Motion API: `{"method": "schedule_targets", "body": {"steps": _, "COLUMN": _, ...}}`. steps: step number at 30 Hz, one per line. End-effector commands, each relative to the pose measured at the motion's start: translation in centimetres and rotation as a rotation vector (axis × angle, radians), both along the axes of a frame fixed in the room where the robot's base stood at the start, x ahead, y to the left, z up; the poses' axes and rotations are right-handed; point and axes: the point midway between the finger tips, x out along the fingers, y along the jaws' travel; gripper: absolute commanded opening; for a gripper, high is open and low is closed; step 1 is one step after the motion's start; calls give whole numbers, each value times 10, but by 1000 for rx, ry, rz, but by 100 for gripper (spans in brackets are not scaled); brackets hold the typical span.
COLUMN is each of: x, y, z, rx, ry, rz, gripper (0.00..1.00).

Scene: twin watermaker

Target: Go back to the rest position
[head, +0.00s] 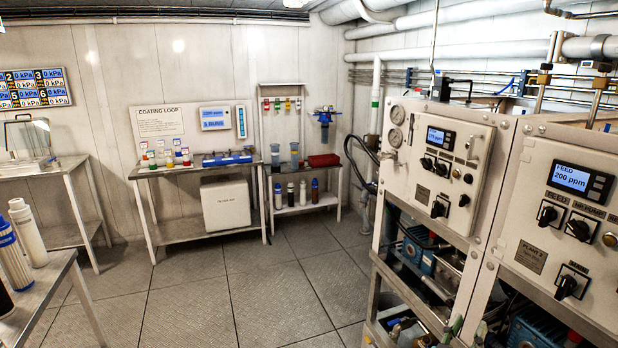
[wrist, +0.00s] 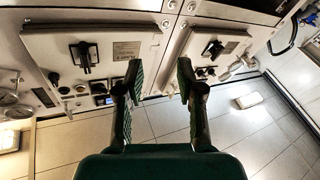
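My gripper (wrist: 160,78) shows in the wrist view only. Its two dark green fingers stand apart with nothing between them, so it is open and empty. Beyond the fingertips are pale control panels with black rotary knobs (wrist: 84,56), which appear upside down or turned in this view. The gripper touches no panel or knob that I can see. My arm does not show in the head view.
White machine cabinets with a 200 ppm display (head: 571,178) stand close on the right. A bench (head: 190,168) stands at the back wall, a table (head: 40,290) with bottles at the near left. The tiled floor (head: 235,290) between is clear.

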Motion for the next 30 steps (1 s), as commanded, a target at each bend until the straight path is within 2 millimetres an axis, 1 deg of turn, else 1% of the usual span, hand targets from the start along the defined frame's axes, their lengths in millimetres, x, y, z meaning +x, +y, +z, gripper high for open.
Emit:
{"method": "schedule_targets", "body": {"steps": 1, "x": -10, "y": 4, "z": -23, "rx": 5, "ry": 43, "rz": 39, "gripper": 38}}
{"method": "schedule_targets", "body": {"steps": 3, "x": -22, "y": 12, "z": -49, "rx": 13, "ry": 93, "rz": 96, "gripper": 38}}
{"method": "schedule_targets", "body": {"steps": 5, "x": -34, "y": 19, "z": -71, "rx": 20, "ry": 133, "rz": 146, "gripper": 38}}
{"method": "schedule_targets", "body": {"steps": 6, "x": -43, "y": 24, "z": -84, "rx": 26, "ry": 160, "rz": 179, "gripper": 38}}
{"method": "schedule_targets", "body": {"steps": 8, "x": -57, "y": 31, "z": -104, "rx": 37, "ry": 194, "rz": 227, "gripper": 38}}
{"method": "schedule_targets", "body": {"steps": 9, "x": -67, "y": 36, "z": -116, "rx": 45, "ry": 217, "rz": 259, "gripper": 38}}
{"method": "schedule_targets", "body": {"steps": 11, "x": -83, "y": 44, "z": -133, "rx": 56, "ry": 247, "rz": 304, "gripper": 38}}
{"method": "schedule_targets", "body": {"steps": 12, "x": -94, "y": 49, "z": -143, "rx": 65, "ry": 266, "rz": 335, "gripper": 38}}
{"method": "schedule_targets", "body": {"steps": 14, "x": -112, "y": 57, "z": -157, "rx": 80, "ry": 291, "rz": 380, "gripper": 38}}
{"method": "schedule_targets", "body": {"steps": 15, "x": -124, "y": 62, "z": -166, "rx": 90, "ry": 307, "rz": 408, "gripper": 38}}
{"method": "schedule_targets", "body": {"steps": 17, "x": -142, "y": 70, "z": -177, "rx": 107, "ry": 329, "rz": 450, "gripper": 38}}
{"method": "schedule_targets", "body": {"steps": 18, "x": -155, "y": 75, "z": -184, "rx": 120, "ry": 340, "rz": 477, "gripper": 38}}
{"method": "schedule_targets", "body": {"steps": 23, "x": -208, "y": 94, "z": -203, "rx": 170, "ry": 377, "rz": 576, "gripper": 38}}
{"method": "schedule_targets", "body": {"steps": 27, "x": -255, "y": 109, "z": -210, "rx": 220, "ry": 392, "rz": 649, "gripper": 38}}
{"method": "schedule_targets", "body": {"steps": 29, "x": -275, "y": 115, "z": -211, "rx": 242, "ry": 394, "rz": 675, "gripper": 38}}
{"method": "schedule_targets", "body": {"steps": 30, "x": -288, "y": 119, "z": -210, "rx": 257, "ry": 395, "rz": 691, "gripper": 38}}
